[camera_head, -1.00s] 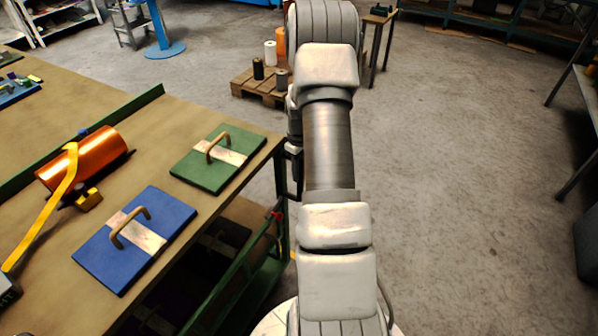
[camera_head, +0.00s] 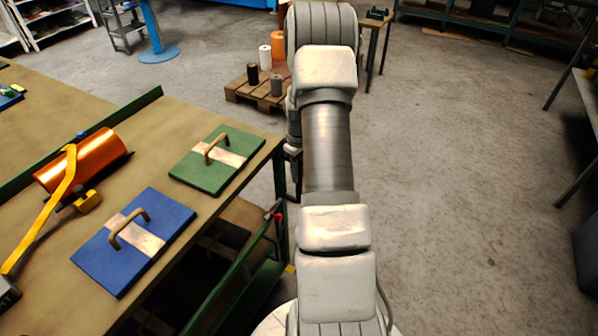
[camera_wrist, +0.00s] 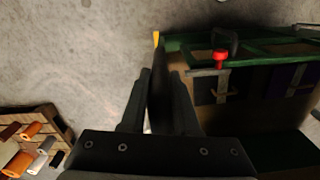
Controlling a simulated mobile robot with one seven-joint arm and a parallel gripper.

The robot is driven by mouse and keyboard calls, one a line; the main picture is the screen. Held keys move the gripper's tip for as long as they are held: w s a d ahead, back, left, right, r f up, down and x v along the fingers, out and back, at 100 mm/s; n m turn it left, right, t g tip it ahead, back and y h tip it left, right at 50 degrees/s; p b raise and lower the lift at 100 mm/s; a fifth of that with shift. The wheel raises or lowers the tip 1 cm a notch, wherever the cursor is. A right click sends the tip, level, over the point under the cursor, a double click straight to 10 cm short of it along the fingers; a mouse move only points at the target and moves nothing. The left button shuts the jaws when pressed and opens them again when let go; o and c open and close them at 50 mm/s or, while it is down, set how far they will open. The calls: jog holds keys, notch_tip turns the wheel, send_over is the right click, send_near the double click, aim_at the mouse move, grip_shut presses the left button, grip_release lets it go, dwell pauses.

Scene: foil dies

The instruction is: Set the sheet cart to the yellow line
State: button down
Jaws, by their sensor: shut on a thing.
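The green-framed sheet cart (camera_head: 262,285) shows low beside my arm, below the tan top at the left; its green rail is at upper right in the wrist view (camera_wrist: 178,44). A red-tipped lever (camera_head: 278,214) is at its frame, also in the wrist view (camera_wrist: 220,56). My gripper (camera_wrist: 156,95) is shut on a dark bar, apparently the cart's handle. In the head view my arm mostly hides the grip.
A green die (camera_head: 215,178), a blue die (camera_head: 95,258) and an orange roll (camera_head: 95,150) lie on the tan top. A pallet (camera_head: 240,95) with several rolls stands beyond; it is at lower left in the wrist view (camera_wrist: 50,120).

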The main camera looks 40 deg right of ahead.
jog(key=c, duration=0.7)
grip_release()
jog(key=shift+r, duration=0.1)
notch_tip(320, 180, up, 17)
jog(key=shift+r+p, duration=0.1)
jog(key=shift+p, duration=1.15)
